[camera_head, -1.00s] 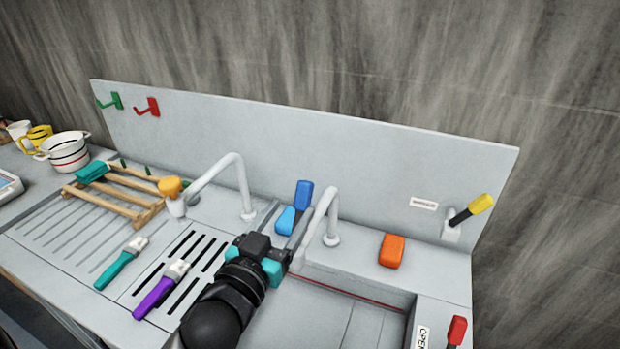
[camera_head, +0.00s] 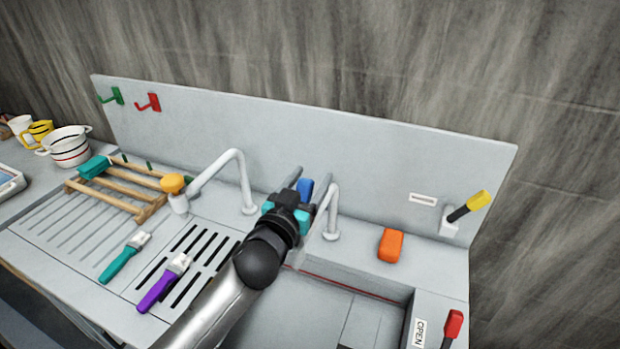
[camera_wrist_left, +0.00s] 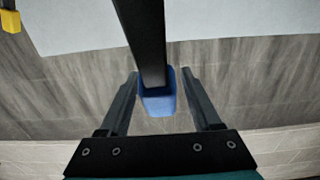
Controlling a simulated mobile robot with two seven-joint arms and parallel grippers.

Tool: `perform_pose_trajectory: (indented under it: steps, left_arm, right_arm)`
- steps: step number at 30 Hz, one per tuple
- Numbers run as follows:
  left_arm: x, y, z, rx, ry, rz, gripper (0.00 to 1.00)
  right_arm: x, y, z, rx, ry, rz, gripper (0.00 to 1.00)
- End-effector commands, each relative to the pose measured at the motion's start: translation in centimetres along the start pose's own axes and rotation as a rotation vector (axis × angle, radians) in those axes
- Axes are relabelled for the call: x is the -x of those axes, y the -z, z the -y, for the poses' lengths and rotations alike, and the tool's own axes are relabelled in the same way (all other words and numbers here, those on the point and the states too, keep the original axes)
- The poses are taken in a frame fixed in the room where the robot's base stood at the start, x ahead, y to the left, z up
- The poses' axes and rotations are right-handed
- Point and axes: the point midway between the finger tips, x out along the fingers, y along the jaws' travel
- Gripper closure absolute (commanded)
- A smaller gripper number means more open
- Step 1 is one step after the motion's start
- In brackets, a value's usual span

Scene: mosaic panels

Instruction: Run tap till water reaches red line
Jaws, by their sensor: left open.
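The blue tap handle (camera_head: 305,188) stands behind the right-hand white spout (camera_head: 333,200). My left gripper (camera_head: 306,195) is open around it, one finger on each side. In the left wrist view the blue handle (camera_wrist_left: 157,98) on its black stem (camera_wrist_left: 143,40) sits between the two open fingers (camera_wrist_left: 158,90), with gaps showing on both sides. The sink basin (camera_head: 290,312) lies below the spout. A thin red line (camera_head: 355,290) runs along its back inner wall. I cannot make out any water in it. My right gripper is not in view.
A yellow-tipped lever (camera_head: 478,200) is on the right of the back panel, and a red-tipped lever (camera_head: 454,323) stands beside an OPEN label. An orange block (camera_head: 391,245) sits on the ledge. A left spout (camera_head: 238,165), a wooden rack (camera_head: 120,190) and two brushes are on the left.

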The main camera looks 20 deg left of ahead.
Motion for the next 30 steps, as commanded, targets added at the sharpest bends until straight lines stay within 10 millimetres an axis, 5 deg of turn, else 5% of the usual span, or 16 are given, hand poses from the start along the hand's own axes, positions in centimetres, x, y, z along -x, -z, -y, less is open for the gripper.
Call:
perform_pose_trajectory:
  steps: [4, 21, 30]
  left_arm:
    - [0.01, 0.00, 0.00, 0.000, 0.000, 0.000, 0.35]
    - [0.04, 0.01, 0.00, 0.000, 0.000, 0.000, 0.99]
    - [0.04, 0.00, 0.00, 0.000, 0.000, 0.000, 1.00]
  right_arm:
    - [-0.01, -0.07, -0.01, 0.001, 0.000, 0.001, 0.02]
    - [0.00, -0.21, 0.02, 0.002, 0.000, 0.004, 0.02]
    - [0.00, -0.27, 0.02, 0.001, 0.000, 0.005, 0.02]
